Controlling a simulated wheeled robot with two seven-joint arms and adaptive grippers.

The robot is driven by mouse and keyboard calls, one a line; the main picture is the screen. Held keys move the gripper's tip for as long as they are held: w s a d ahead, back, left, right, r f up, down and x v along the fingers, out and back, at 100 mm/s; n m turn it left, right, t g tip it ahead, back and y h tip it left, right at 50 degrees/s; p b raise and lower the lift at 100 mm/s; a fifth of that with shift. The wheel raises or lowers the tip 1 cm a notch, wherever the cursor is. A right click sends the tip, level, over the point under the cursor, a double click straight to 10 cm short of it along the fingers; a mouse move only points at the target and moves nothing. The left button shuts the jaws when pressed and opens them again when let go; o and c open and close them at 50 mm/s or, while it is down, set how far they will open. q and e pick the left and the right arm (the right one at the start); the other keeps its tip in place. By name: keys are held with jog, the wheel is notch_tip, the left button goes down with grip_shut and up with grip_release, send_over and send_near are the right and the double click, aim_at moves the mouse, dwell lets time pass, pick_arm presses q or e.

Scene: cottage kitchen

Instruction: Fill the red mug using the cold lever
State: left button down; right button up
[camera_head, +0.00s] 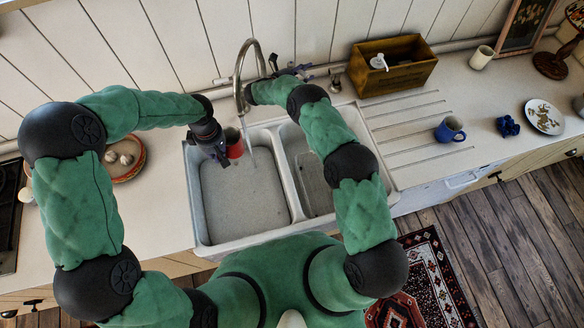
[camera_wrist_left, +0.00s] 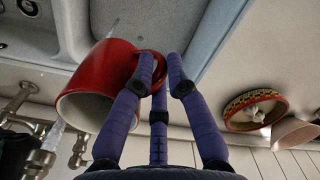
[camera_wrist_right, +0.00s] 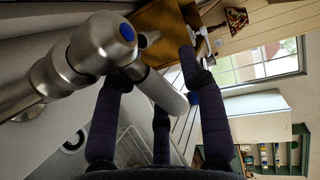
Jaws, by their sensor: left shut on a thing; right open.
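The red mug (camera_head: 235,142) is over the left sink basin, and it also shows in the left wrist view (camera_wrist_left: 98,80). The tap spout (camera_head: 239,78) arches over the basin. A pale stream of water (camera_head: 247,138) falls close to the mug's right side; I cannot tell whether it enters. The blue-tipped cold lever (camera_wrist_right: 160,86) lies between the open fingers of my right gripper (camera_wrist_right: 152,68). Contact is unclear.
The sink divider (camera_head: 286,172) separates two basins. A wooden box (camera_head: 392,68), a blue mug (camera_head: 449,129) and a patterned plate (camera_head: 544,117) stand to the right. A bowl (camera_head: 127,158) is left of the sink. The drainboard (camera_head: 415,125) is mostly clear.

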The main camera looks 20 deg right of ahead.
jog(key=w+d+n+t+y, duration=0.2)
jog(key=n+t+y, duration=0.2)
jog(key=n+t, duration=0.1)
pick_arm(q)
jog(key=shift+r, duration=0.1)
pick_arm(e)
jog(key=n+t+y, duration=0.3)
jog(key=n+y, duration=0.1)
send_near(304, 75)
jog(key=x, duration=0.4)
jog(key=shift+w+d, duration=0.2)
jog(key=shift+w, duration=0.05)
jog(key=s+a+f+n+g+y, duration=0.2)
jog(key=s+a+f+n+g, duration=0.1)
jog(key=s, duration=0.4)
jog(key=s+a+f+n+g+y, duration=0.3)
jog(key=s+a+f+n, duration=0.1)
jog(key=s+f+n, duration=0.2)
jog(key=s+a+f+n+g+y, duration=0.3)
jog(key=s+f+n, duration=0.1)
jog(key=s+f, duration=0.3)
jog(key=shift+s+a+f+n, duration=0.15)
jog(key=shift+s+n, duration=0.25)
jog(key=shift+s, duration=0.85)
jog(key=shift+s+a, duration=0.25)
jog(key=shift+s, duration=0.4)
